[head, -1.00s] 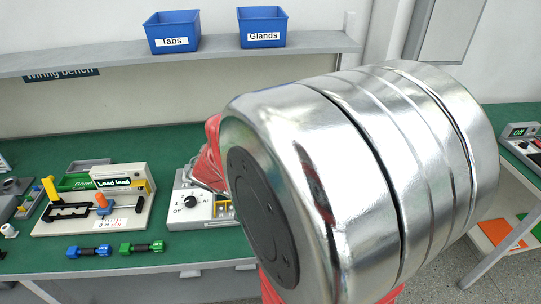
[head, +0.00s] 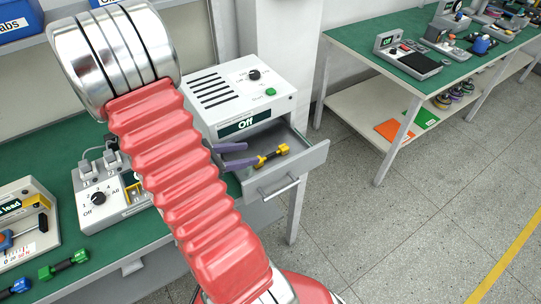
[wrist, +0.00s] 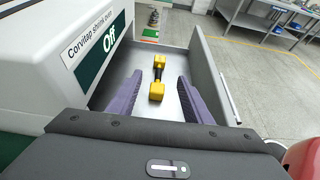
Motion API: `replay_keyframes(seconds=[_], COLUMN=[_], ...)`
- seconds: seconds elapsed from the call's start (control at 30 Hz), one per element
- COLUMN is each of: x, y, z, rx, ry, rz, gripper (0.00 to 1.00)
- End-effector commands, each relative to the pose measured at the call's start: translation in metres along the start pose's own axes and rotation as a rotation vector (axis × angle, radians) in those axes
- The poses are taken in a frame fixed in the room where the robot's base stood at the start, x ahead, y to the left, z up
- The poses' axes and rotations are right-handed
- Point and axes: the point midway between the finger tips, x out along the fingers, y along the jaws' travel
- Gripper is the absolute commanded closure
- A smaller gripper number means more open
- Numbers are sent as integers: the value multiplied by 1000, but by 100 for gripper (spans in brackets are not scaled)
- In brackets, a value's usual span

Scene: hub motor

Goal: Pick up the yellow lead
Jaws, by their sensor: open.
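The yellow lead (head: 272,156), with yellow ends and a black middle, lies in the open drawer (head: 312,158) of the white shrink oven (head: 232,95). In the wrist view the lead (wrist: 157,90) lies lengthwise on the drawer's grey floor. My gripper (head: 250,154) has two purple fingers, apart and with nothing held between them. In the head view they point at the lead from the left, at the drawer. In the wrist view the gripper (wrist: 160,83) has one finger on each side of the lead; I cannot tell their height above it.
The drawer front (wrist: 217,70) stands close to the right finger. The oven body (wrist: 60,50), with its "Off" display, stands close on the left. A green lead (head: 63,264) and a blue lead (head: 15,288) lie on the bench. Open floor lies right of the drawer.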

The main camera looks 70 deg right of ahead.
Motion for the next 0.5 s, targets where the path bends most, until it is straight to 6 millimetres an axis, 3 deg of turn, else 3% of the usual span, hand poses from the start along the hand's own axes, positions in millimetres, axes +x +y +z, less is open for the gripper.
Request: replay_keyframes(seconds=[0.27,0.5], x=[2,26], y=[0,-1], z=[0,0], rx=[2,1], ry=[1,2], rz=[-1,-4], gripper=[55,55])
